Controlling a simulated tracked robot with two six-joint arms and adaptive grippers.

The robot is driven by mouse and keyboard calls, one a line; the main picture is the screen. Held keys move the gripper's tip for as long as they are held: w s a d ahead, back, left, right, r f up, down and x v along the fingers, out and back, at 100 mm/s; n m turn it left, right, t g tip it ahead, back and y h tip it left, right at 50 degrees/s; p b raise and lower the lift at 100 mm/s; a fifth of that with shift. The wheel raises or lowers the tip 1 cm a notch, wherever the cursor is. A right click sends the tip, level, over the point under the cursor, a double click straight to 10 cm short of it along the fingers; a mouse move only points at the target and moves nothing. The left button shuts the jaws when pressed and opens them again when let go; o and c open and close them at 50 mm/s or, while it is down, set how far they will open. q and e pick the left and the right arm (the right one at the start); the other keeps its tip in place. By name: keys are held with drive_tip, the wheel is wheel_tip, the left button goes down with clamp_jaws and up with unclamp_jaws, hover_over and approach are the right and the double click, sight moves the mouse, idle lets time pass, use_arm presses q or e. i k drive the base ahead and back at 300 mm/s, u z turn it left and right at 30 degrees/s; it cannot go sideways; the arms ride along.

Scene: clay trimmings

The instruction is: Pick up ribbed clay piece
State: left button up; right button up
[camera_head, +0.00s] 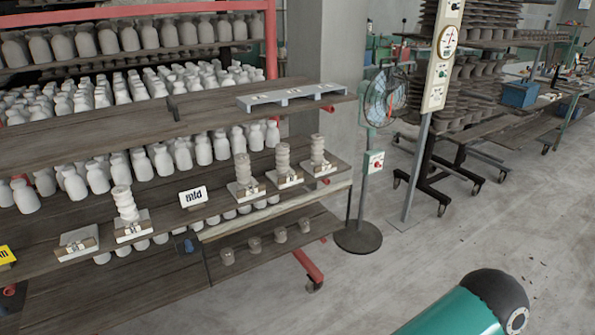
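Several ribbed clay pieces stand upright, each on its own small pale block, along the front board of the rack. One ribbed clay piece (125,205) is left of the card reading "mid" and looks slightly uneven. Another ribbed clay piece (243,170) is right of the card, with a ribbed clay piece (283,160) beside it and a ribbed clay piece (317,150) at the far right. A pale block (78,241) at the left carries no piece. Neither gripper shows; a teal arm link of mine fills the lower right, apart from the rack.
The card (194,196) stands on the front board. A shelf board (150,120) with a grey slotted strip (290,95) overhangs behind. Small clay cups (254,245) sit on the lower shelf. A fan (384,98) and its post stand right of the rack. Open floor (430,250) lies at right.

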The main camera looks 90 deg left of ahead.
sight(243, 161)
drive_tip(key=z, duration=0.5)
drive_tip(key=i, duration=0.2)
drive_tip(key=u, duration=2.85)
drive_tip(key=i, duration=0.2)
drive_tip(key=u, duration=1.25)
drive_tip(key=k, duration=0.4)
drive_tip(key=u, duration=0.55)
drive_tip(key=i, duration=1.45)
drive_tip(key=z, duration=0.45)
